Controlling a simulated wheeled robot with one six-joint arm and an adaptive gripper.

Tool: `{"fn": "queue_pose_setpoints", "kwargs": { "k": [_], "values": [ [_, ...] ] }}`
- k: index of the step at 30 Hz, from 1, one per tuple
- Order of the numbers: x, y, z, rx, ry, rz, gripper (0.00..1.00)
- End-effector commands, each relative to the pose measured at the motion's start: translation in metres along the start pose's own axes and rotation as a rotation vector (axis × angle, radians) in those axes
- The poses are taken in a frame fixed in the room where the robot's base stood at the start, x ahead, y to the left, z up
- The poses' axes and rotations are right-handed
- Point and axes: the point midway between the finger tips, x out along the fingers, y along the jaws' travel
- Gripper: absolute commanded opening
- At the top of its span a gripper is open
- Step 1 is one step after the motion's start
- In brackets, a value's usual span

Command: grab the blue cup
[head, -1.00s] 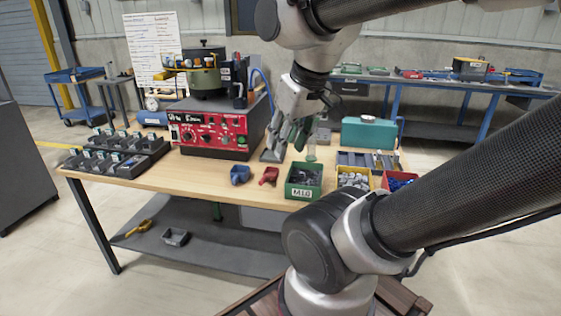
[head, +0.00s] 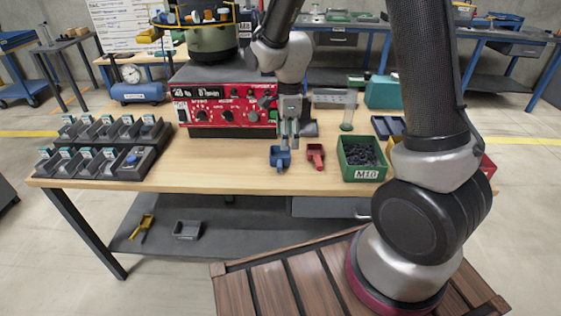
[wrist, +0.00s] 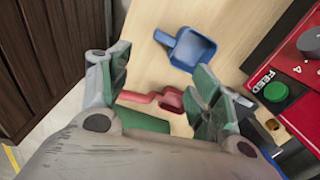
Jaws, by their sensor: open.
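The blue cup (head: 280,158) is a small scoop-like cup with a short handle, standing on the wooden table in front of the red control box. In the wrist view the blue cup (wrist: 191,48) lies beyond the fingertips, with its hollow side showing. My gripper (head: 289,142) points down at the cup, close behind and above it in the head view. In the wrist view my gripper (wrist: 162,85) is open, its two green-padded fingers spread with nothing held between them. I cannot tell the exact height above the cup.
A red cup (head: 316,156) stands just right of the blue one and shows between the fingers in the wrist view. A green bin (head: 343,165) of dark parts is further right. The red control box (head: 222,112) stands behind. Table space left of the blue cup is clear.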

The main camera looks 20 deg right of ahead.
Motion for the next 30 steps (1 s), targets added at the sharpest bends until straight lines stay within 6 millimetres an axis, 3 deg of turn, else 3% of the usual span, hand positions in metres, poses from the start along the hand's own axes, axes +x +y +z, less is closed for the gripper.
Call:
{"fn": "queue_pose_setpoints", "kwargs": {
  "k": [1,6,21,30],
  "values": [
    [0.013,-0.001,0.006,0.047,0.007,0.012,0.63],
    [0.038,-0.003,0.015,0.148,0.016,0.026,0.63],
    [0.106,0.001,0.02,0.155,0.017,0.027,0.63],
    [0.112,0.0,0.02,0.155,0.015,0.024,0.63]
  ]
}}
